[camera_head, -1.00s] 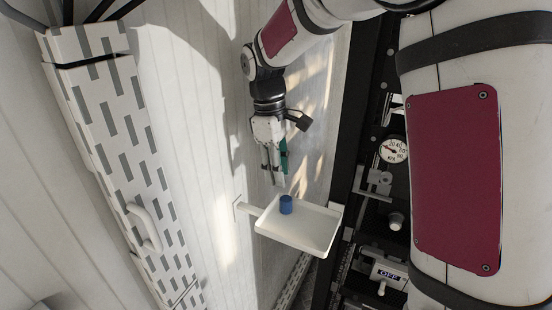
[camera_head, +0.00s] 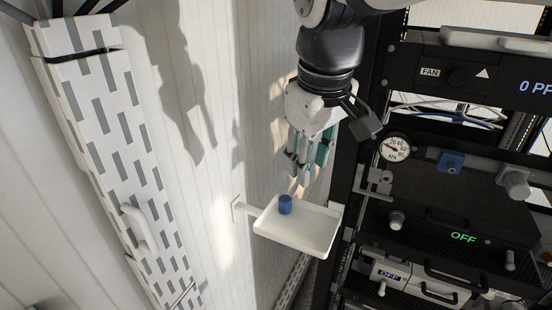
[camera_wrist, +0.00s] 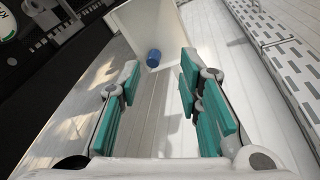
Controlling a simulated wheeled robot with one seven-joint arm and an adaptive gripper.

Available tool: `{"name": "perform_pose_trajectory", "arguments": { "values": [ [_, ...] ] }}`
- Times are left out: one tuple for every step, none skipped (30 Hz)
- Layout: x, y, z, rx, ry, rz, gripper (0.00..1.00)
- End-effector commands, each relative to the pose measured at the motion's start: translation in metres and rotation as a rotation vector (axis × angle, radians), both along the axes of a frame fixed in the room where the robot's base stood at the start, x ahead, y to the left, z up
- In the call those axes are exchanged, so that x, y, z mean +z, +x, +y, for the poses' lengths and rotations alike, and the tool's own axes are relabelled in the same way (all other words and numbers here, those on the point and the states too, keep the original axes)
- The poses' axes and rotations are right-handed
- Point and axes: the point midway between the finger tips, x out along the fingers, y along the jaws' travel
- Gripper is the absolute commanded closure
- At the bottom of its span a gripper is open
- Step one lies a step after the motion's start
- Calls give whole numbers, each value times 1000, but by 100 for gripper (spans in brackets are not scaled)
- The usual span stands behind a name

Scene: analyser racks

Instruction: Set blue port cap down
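The blue port cap (camera_head: 285,204) stands in the left back part of a white tray (camera_head: 300,241). It also shows in the wrist view (camera_wrist: 153,57), lying inside the tray (camera_wrist: 140,22) beyond the fingertips. My gripper (camera_head: 297,178) is above and behind the tray in the head view, with nothing between its fingers. In the wrist view its teal finger pads (camera_wrist: 158,82) stand wide apart with bare floor between them. The cap is apart from both fingers.
A black equipment rack (camera_head: 455,190) stands close on the right, with a pressure gauge (camera_head: 396,149), knobs and a blue square fitting (camera_head: 450,162). A white and grey slotted panel with a handle (camera_head: 136,228) is on the left. Pale floor lies between them.

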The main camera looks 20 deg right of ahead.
Motion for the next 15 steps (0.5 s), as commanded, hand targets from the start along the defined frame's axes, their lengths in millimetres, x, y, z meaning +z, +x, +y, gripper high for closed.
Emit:
{"name": "perform_pose_trajectory", "arguments": {
  "values": [
    [2, -14, -1, -34, 16, -35, 68],
    [2, -21, -1, -56, 27, -56, 68],
    [1, -31, -1, -84, 42, -82, 68],
    [1, -38, -2, -106, 54, -101, 68],
    [0, -44, -2, -127, 65, -121, 68],
    [-1, -53, -3, -154, 82, -144, 68],
    [-3, -58, -3, -173, 94, -162, 68],
    [-4, -64, -3, -190, 106, -176, 68],
    [-6, -70, -3, -211, 122, -196, 68],
    [-7, -74, -3, -226, 134, -209, 68],
    [-9, -78, -3, -240, 144, -220, 68],
    [-11, -82, -3, -254, 154, -232, 68],
    [-12, -85, -3, -264, 161, -240, 68],
    [-13, -87, -3, -271, 168, -247, 68],
    [-14, -89, -3, -279, 174, -255, 68]
  ]
}}
